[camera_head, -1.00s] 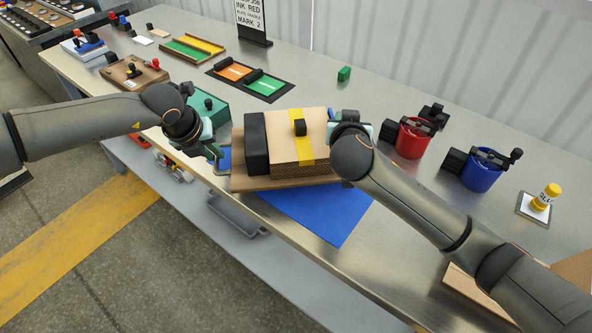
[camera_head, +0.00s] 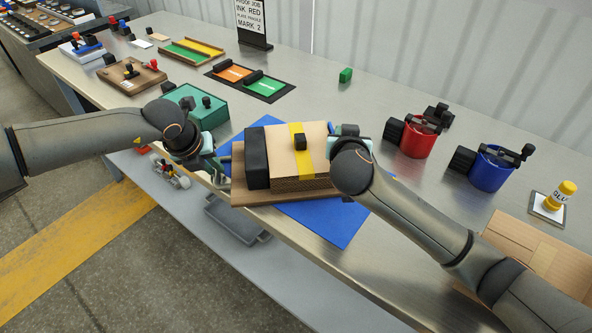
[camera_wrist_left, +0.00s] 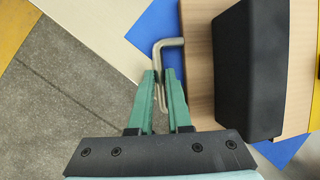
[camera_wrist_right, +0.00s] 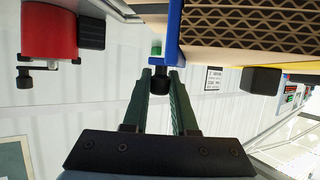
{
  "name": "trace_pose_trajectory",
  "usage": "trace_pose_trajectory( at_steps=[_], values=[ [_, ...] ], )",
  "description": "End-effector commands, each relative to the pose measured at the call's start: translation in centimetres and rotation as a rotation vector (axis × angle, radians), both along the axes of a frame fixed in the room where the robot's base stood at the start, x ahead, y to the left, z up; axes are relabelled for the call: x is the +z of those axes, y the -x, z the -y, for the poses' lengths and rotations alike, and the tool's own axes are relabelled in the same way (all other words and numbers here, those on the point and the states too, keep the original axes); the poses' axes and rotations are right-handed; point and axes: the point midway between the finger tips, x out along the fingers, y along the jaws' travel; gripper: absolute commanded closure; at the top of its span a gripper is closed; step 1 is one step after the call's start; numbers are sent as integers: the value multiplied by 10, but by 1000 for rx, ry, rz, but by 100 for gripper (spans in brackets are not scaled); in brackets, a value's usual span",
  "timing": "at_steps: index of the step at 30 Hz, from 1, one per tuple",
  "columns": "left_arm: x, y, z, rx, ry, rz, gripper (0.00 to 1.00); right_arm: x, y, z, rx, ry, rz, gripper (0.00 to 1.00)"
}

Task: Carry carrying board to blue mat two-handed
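The wooden carrying board (camera_head: 262,199) bears a black block (camera_head: 257,158) and a cardboard box with a yellow band (camera_head: 282,165); a black knob sits on the band. The board is in front of the blue mat (camera_head: 335,218) in the head view, and mat shows on both sides of it. My left gripper (camera_wrist_left: 159,72) is shut on the bent metal handle (camera_wrist_left: 172,42) at the board's left end. My right gripper (camera_wrist_right: 159,73) is at the box's right end. A dark knob shows between its fingers; whether they grip it is unclear. The gap under the board is hidden.
Red (camera_head: 416,142) and blue (camera_head: 488,172) cups and a yellow glue bottle (camera_head: 562,192) stand on the right. A green box (camera_head: 200,108) is behind my left gripper. The table's front edge is close to the board's left end.

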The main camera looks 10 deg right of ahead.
Motion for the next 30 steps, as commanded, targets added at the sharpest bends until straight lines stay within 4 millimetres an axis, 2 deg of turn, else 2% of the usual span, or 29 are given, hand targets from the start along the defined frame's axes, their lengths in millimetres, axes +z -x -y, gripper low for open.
trace_pose_trajectory(
  at_steps=[1,8,18,30],
  values=[
    [-2,0,0,0,-1,-1,79,-2,0,0,1,-2,-1,70],
    [-2,0,0,0,-1,-1,53,-3,1,0,0,-1,-3,44],
    [3,2,-1,0,0,0,53,-4,1,0,-1,0,-3,44],
    [55,25,-13,0,4,3,53,-3,1,1,-1,1,-2,44]
  ],
)
